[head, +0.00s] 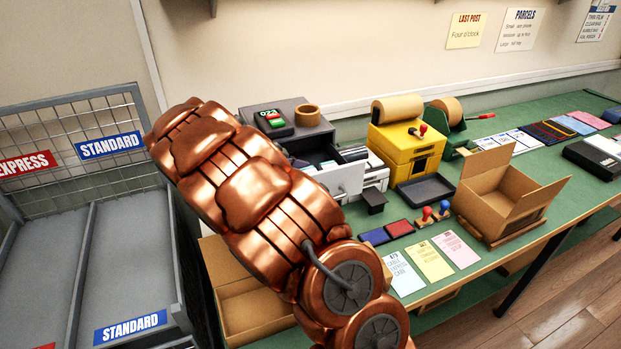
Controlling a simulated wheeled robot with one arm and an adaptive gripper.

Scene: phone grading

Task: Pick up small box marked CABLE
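I cannot make out a small box marked CABLE in the head view. A pale blue card (402,272) at the table's front edge seems to carry the word CABLE, but its small print is hard to read. My copper-coloured arm crosses the middle of the view and hides part of the table behind it. I cannot make out my gripper or its fingers, so its hold does not show.
An open cardboard box (508,197) stands on the green table (470,262). A yellow machine (405,150), a black tray (426,188) and stamps (427,215) stand nearby. Another open box (250,308) is lower left. Grey sorting bins (115,255) fill the left.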

